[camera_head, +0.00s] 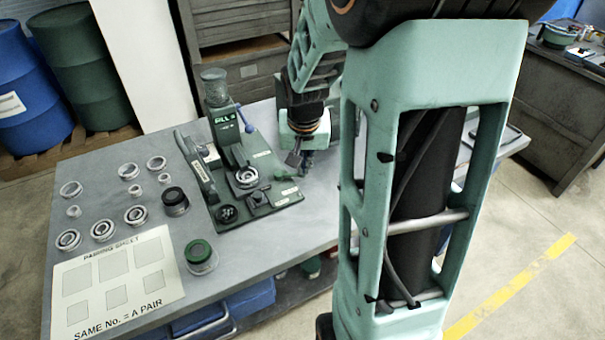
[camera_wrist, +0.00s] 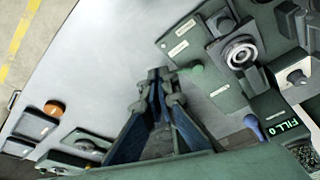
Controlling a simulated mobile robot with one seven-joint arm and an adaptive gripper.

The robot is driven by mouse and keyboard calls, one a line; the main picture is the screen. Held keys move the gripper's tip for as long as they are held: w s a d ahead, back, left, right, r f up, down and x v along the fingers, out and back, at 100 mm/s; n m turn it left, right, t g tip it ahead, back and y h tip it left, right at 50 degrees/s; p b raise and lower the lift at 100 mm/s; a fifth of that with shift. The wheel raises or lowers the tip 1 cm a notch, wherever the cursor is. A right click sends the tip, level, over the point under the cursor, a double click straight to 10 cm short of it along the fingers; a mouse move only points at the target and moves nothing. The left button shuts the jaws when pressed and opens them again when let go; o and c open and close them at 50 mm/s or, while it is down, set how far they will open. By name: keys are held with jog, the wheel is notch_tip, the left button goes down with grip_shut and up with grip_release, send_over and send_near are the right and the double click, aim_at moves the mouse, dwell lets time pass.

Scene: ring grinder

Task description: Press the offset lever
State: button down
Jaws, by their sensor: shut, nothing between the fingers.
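The green grinder fixture (camera_head: 262,205) stands on the table with a metal ring (camera_head: 246,177) seated in its middle. A short green lever (camera_head: 289,177) sticks out at its right side; its green tip (camera_wrist: 196,69) shows in the wrist view. A second lever has a blue knob (camera_head: 248,128), also in the wrist view (camera_wrist: 251,122). I cannot tell for certain which is the offset lever. My gripper (camera_head: 299,163) is shut and empty, pointing down right of the fixture. In the wrist view its fingertips (camera_wrist: 161,73) are close beside the green tip; contact cannot be told.
Several loose rings (camera_head: 102,229) and a pairing sheet (camera_head: 118,275) lie on the left of the table. A green-lidded jar (camera_head: 200,254) and a dark-topped jar (camera_head: 175,200) stand near the fixture. Bare tabletop (camera_wrist: 110,50) lies beside my gripper.

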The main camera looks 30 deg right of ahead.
jog(key=x, duration=0.9)
jog(key=shift+f+p, duration=0.3)
jog(key=shift+f, duration=0.1)
jog(key=shift+w+d+f+p, duration=0.1)
jog(key=shift+w+d+p, duration=0.15)
jog(key=shift+w, duration=0.3)
jog(key=shift+w+d+p, duration=0.15)
jog(key=shift+w+d, duration=0.1)
jog(key=shift+w, duration=0.25)
jog(key=shift+w+d+f, duration=0.1)
jog(key=shift+w+d, duration=0.1)
jog(key=shift+w, duration=0.2)
jog(key=shift+w+d+f, duration=0.1)
jog(key=shift+w+d, duration=0.05)
jog(key=shift+w, duration=0.25)
